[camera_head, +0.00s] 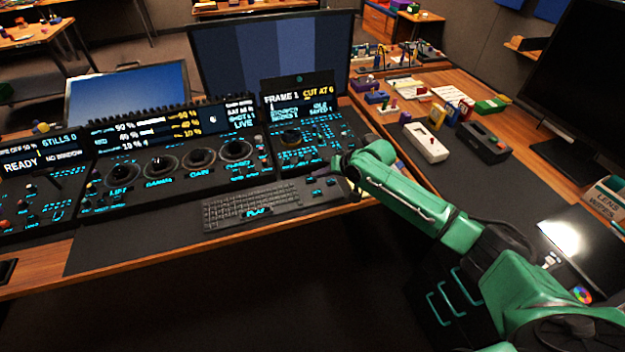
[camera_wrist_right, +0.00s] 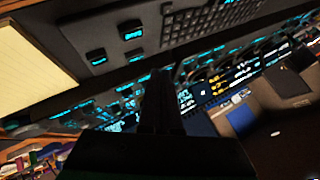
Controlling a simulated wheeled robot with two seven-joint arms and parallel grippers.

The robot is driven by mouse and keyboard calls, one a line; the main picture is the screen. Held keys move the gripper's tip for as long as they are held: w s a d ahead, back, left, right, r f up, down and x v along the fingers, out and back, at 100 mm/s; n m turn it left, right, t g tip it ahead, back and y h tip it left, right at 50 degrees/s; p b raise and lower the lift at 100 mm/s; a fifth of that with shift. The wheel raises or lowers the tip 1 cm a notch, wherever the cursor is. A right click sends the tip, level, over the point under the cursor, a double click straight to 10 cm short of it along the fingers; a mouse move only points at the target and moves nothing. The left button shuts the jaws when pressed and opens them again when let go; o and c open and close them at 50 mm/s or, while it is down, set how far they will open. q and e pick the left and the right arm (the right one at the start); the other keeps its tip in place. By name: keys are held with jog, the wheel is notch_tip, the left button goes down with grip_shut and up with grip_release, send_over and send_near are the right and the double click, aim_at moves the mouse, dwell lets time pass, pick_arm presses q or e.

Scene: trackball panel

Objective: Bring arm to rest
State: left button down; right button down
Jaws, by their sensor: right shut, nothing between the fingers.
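My right arm (camera_head: 408,198) is green and reaches in from the lower right of the head view. My right gripper (camera_head: 341,166) is over the right end of the control panel, close to the keyboard's right end. In the wrist view the right gripper (camera_wrist_right: 160,78) shows as a dark shape, shut and empty, with the keyboard (camera_wrist_right: 205,22) beyond it. I cannot tell whether its tips touch the panel. My left arm and gripper are not in view.
The trackball panel (camera_head: 178,140) has lit labels and several trackballs. The keyboard (camera_head: 255,207) lies at its front. Right of my arm are a white box (camera_head: 426,143), a black box (camera_head: 483,142) and a lens wipes box (camera_head: 606,197). Monitors stand behind.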

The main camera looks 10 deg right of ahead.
jog(key=s+a+f+n+g, duration=0.1)
jog(key=s+a+f+n, duration=0.1)
jog(key=s+a, duration=0.3)
jog(key=s+a+f+n+g, duration=0.1)
jog(key=s+a+f+n, duration=0.15)
jog(key=s, duration=0.55)
jog(key=s+d+m+g+h, duration=0.2)
jog(key=s+d+h, duration=0.4)
jog(key=s+d, duration=1)
jog(key=s+a+f, duration=0.2)
jog(key=s+f, duration=0.1)
jog(key=f, duration=1.8)
jog(key=s+d+f+n+g, duration=0.1)
jog(key=s+d+f+g, duration=0.1)
jog(key=s+f, duration=1.4)
jog(key=shift+s+d, duration=0.45)
jog(key=shift+s, duration=0.45)
